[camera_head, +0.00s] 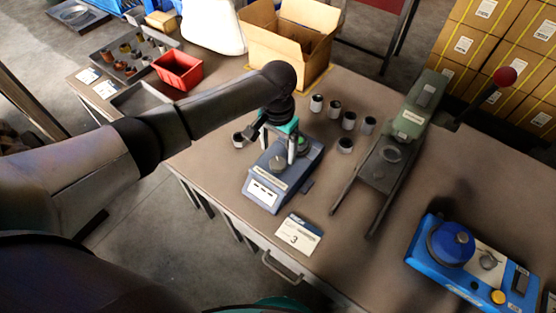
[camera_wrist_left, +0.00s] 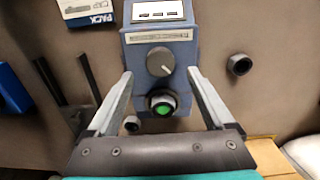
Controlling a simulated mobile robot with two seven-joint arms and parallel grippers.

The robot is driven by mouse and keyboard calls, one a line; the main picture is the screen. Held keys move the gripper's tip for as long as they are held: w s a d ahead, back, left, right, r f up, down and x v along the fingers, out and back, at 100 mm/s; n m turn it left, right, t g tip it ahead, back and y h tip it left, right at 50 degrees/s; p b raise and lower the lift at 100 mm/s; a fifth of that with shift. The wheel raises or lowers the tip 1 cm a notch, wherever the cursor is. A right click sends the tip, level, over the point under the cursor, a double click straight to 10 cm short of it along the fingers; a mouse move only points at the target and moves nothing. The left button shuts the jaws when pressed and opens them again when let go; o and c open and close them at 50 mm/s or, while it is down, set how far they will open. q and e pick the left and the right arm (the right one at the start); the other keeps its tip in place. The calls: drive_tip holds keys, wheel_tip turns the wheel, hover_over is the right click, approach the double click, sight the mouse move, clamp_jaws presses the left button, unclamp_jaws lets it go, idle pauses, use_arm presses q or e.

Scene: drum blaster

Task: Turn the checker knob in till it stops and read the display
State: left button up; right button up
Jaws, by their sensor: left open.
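The checker (camera_head: 262,190) is a blue-grey box on the table, with a white display panel at its near end; the display (camera_wrist_left: 158,10) also shows in the left wrist view, its reading too small to make out. My left gripper (camera_head: 284,146) is above the checker, open and empty. In the left wrist view its fingers (camera_wrist_left: 160,76) stand either side of the knob, apart from it. My right gripper is not in view.
Several dark-and-white cylinders (camera_head: 349,120) stand behind and right of the checker. A green press-like device (camera_head: 410,120) and a blue machine (camera_head: 468,262) are to the right. A red bin (camera_head: 179,70) and cardboard box (camera_head: 290,45) are behind.

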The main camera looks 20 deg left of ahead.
sight(278, 162)
use_arm(q)
wheel_tip(278, 162, down, 5)
drive_tip(key=shift+b, duration=0.5)
drive_tip(key=c, duration=1.4)
drive_tip(key=shift+o, duration=0.2)
drive_tip(key=m+p, duration=0.2)
drive_tip(key=m, duration=0.1)
drive_tip(key=shift+r, duration=0.15)
drive_tip(key=m+p, duration=0.1)
drive_tip(key=m, duration=0.1)
drive_tip(key=shift+m, duration=0.3)
drive_tip(key=shift+m+p, duration=0.4)
drive_tip(key=shift+m, duration=1)
